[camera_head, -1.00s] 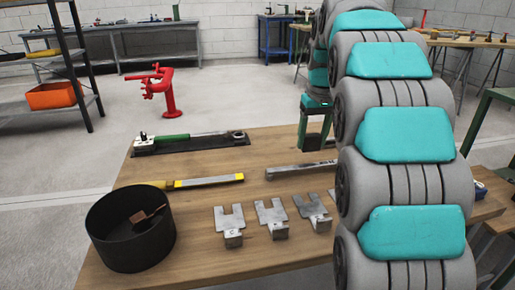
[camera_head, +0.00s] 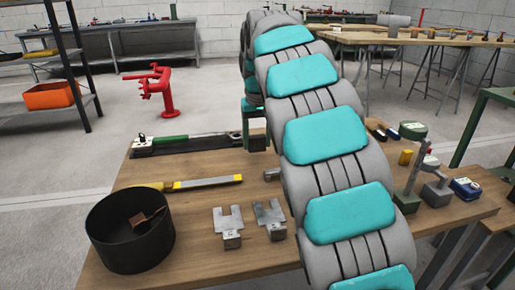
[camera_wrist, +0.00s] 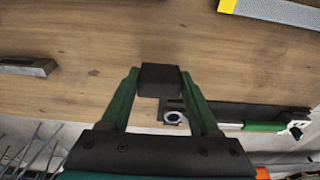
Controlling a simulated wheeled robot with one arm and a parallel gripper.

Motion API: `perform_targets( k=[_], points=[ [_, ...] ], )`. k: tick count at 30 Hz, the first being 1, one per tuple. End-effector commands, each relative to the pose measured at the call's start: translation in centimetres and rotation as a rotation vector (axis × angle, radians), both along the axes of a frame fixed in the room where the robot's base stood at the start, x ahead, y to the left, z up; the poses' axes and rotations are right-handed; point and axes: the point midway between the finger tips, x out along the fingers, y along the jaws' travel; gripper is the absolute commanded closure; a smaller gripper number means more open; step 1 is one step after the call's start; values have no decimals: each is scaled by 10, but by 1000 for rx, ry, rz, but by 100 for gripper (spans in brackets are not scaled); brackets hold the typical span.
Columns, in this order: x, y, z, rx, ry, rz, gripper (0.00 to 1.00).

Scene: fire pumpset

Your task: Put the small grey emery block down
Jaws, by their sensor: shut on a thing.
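In the wrist view my gripper (camera_wrist: 160,84) is shut on the small emery block (camera_wrist: 160,79), which looks dark grey here. The block sits between the green fingertips. Wooden tabletop (camera_wrist: 110,50) shows beyond it; I cannot tell whether the block touches the wood. In the head view my gripper (camera_head: 254,128) is at the far part of the table, partly hidden by my arm.
A dark tray with a green-handled tool (camera_head: 172,140) lies beside my gripper. A yellow-ended file (camera_head: 207,182), a black bowl (camera_head: 105,252) and metal brackets (camera_head: 229,226) lie nearer. Bare wood lies between the tools.

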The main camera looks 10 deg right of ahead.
Motion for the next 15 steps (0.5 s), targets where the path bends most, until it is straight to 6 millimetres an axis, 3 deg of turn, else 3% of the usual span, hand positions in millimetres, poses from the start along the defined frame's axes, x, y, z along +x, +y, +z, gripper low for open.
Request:
perform_targets(
  k=[7,15],
  points=[
    [-1,-1,-24,1,2,-3,82],
    [0,-1,-29,1,-3,-2,82]
  ],
)
